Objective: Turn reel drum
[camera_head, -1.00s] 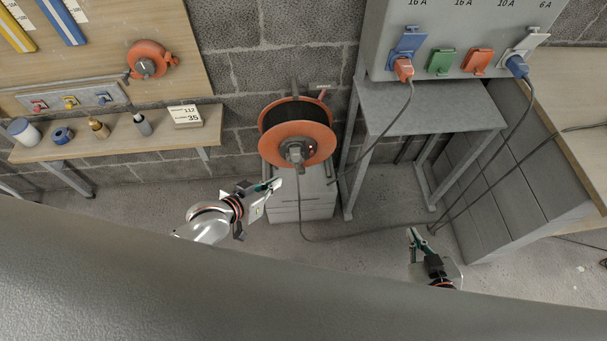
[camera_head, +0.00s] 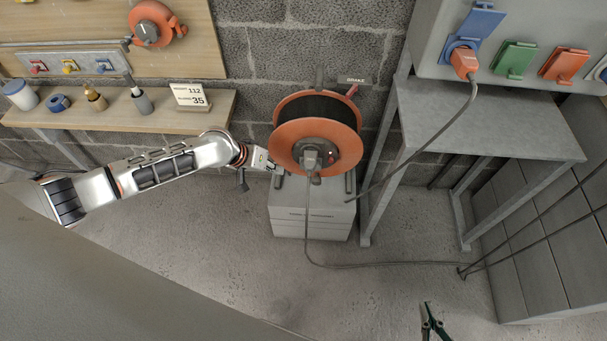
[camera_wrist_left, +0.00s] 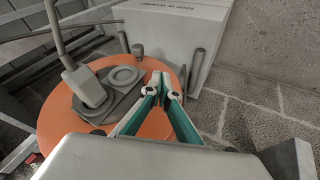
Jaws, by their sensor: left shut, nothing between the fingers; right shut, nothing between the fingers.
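The reel has an orange front flange (camera_head: 288,141) and a dark wound core (camera_head: 318,107); it stands on a grey cabinet (camera_head: 312,215). A grey plug (camera_head: 311,160) with a hanging cable sits at its hub. My left gripper (camera_head: 274,168) is shut and empty at the flange's lower left edge. In the left wrist view, the shut green fingers (camera_wrist_left: 160,84) overlap the orange flange (camera_wrist_left: 55,118), beside the grey hub and plug (camera_wrist_left: 86,86); whether they touch it I cannot tell. My right gripper (camera_head: 428,312) is shut and empty, low over the floor, partly cut off.
A red brake lever (camera_head: 352,91) stands at the reel's upper right, under a BRAKE label. A grey table (camera_head: 480,115) and socket panel are to the right, with a cable (camera_head: 440,140) hanging down. A shelf (camera_head: 140,122) with bottles is at left.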

